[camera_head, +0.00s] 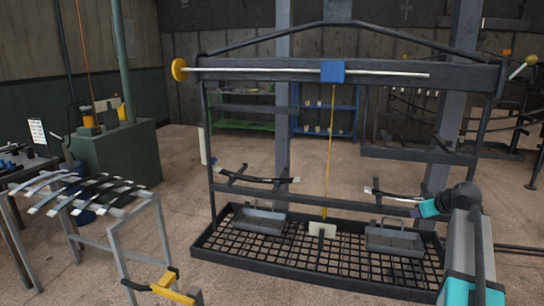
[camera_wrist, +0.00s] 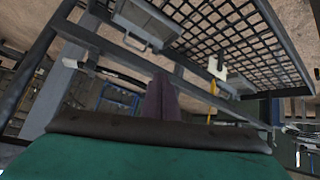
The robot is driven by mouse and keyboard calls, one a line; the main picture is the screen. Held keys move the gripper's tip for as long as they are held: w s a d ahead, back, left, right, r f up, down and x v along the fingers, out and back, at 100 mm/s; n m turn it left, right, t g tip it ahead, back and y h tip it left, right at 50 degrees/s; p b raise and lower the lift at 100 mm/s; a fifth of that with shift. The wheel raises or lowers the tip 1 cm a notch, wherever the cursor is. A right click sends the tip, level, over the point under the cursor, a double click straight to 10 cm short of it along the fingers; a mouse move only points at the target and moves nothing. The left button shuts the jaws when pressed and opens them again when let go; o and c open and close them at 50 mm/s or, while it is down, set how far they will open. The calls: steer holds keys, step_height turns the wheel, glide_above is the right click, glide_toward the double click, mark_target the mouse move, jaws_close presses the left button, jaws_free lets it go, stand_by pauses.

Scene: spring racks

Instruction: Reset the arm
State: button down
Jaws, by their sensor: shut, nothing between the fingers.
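My arm (camera_head: 470,240) rises at the right of the head view, in front of the right end of the black spring rack. My gripper (camera_wrist: 160,82) shows at the centre of the wrist view, its fingers together and nothing between them. In the wrist view the picture is tilted, with the rack's mesh tray (camera_wrist: 235,40) beyond the fingers. The fingertips appear apart from the rack.
The black rack frame (camera_head: 260,75) carries a blue slider block (camera_head: 332,72) and a yellow cord. Two grey trays, one on the left (camera_head: 258,220) and one on the right (camera_head: 394,240), sit on its mesh base. A table with several leaf springs (camera_head: 85,192) stands left.

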steer(key=s+a+f+m+g+y, duration=0.1)
steer(key=s+a+f+g, duration=0.1)
steer(key=a+f, duration=0.7)
steer(key=s+a+f+g, duration=0.2)
steer(key=a+f, duration=0.6)
steer(key=f, duration=0.3)
steer(key=s+a+f+m+g, duration=0.1)
steer(key=s+a+f+g, duration=0.2)
steer(key=s+a+f, duration=0.95)
steer(key=s+a+f+g, duration=0.2)
steer(key=s+f+g, duration=0.2)
steer(key=s+f, duration=0.9)
steer(key=s+a+f+g+h, duration=0.1)
steer(key=s+a+f+g, duration=0.2)
steer(key=s+f, duration=1)
steer(key=s, duration=0.6)
steer(key=shift+s+a+f+g, duration=0.25)
steer(key=shift+f+g, duration=0.05)
steer(key=shift+g, duration=0.1)
